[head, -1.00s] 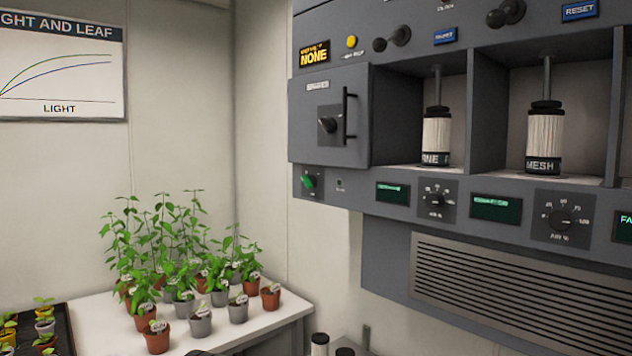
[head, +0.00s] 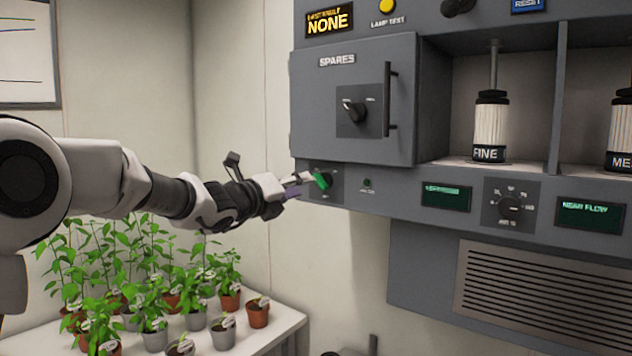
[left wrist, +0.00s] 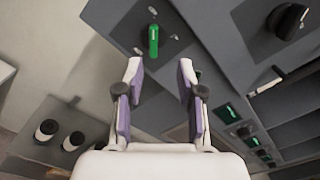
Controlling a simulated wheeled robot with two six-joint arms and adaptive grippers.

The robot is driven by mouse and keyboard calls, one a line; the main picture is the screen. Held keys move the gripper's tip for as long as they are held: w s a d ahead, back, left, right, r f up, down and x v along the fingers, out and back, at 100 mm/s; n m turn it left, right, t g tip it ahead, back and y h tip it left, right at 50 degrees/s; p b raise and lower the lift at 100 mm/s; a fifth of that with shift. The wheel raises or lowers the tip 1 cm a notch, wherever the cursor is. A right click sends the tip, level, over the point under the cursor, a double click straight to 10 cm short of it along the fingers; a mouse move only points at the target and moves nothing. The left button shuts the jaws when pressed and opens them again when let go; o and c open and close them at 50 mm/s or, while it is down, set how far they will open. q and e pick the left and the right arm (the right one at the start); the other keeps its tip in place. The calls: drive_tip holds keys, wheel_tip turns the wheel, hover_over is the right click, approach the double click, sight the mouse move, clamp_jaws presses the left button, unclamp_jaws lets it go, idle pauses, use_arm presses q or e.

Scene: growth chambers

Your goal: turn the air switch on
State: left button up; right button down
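The air switch is a green lever knob (head: 322,181) on a dark plate at the lower left of the grey panel, under the SPARES door. It also shows in the left wrist view as a green handle (left wrist: 153,40), just ahead of the fingertips. Its small labels are too blurred to read. My left gripper (head: 303,186) reaches in from the left and is right at the knob in the head view. In the left wrist view the left gripper (left wrist: 160,72) is open, with an empty gap between its two fingers. I cannot tell whether anything touches. My right gripper is not in view.
The SPARES door (head: 345,105) with its bar handle juts out above the switch. A small indicator (head: 366,183) and a green display (head: 446,196) lie to its right. Potted plants (head: 222,325) stand on a white table below my left arm.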

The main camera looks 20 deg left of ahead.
sight(318, 184)
use_arm(q)
drive_tip(key=p+x, duration=0.1)
drive_tip(key=x, duration=0.1)
drive_tip(key=p+x, duration=0.1)
drive_tip(key=x, duration=0.1)
drive_tip(key=p+x, duration=0.1)
drive_tip(key=x, duration=0.1)
drive_tip(key=shift+w+a+f, duration=0.25)
drive_tip(key=shift+w+f, duration=0.05)
drive_tip(key=shift+w, duration=0.15)
drive_tip(key=shift+w+d, duration=0.1)
drive_tip(key=shift+d, duration=0.2)
drive_tip(key=shift+a+f, duration=0.1)
drive_tip(key=shift+a, duration=0.05)
drive_tip(key=shift+c, duration=1)
clamp_jaws()
drive_tip(key=shift+f, duration=0.1)
